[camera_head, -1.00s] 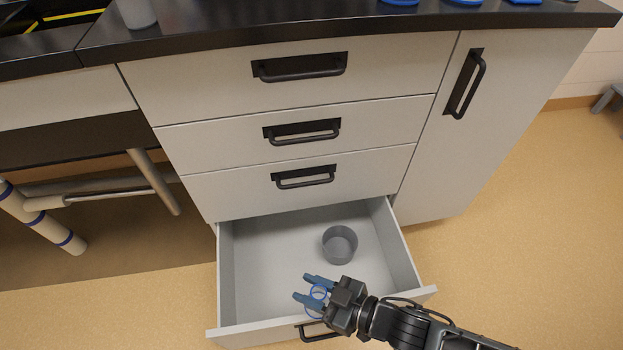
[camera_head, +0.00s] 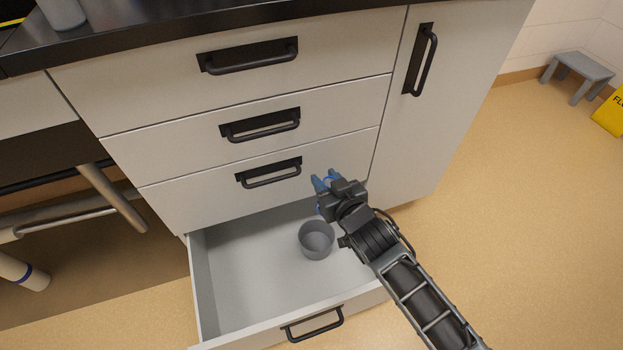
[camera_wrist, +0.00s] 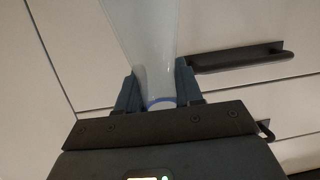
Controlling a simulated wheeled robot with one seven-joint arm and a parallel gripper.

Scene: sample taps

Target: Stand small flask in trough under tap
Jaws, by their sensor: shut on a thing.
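My gripper (camera_head: 323,182) is shut on the small flask, held in front of the lower drawer fronts and above the open drawer. In the wrist view the flask (camera_wrist: 152,45) is clear glass with a blue ring at its near end, between the two fingers of my gripper (camera_wrist: 157,82). It widens away from the gripper and runs out of the top of the picture. The trough and the tap are not in view.
The bottom drawer (camera_head: 205,300) is open and holds a grey round beaker (camera_head: 316,240). The dark countertop edge (camera_head: 180,25) is above, with a grey vessel (camera_head: 64,12) at its left. A grey stool (camera_head: 578,70) stands on open floor at the right.

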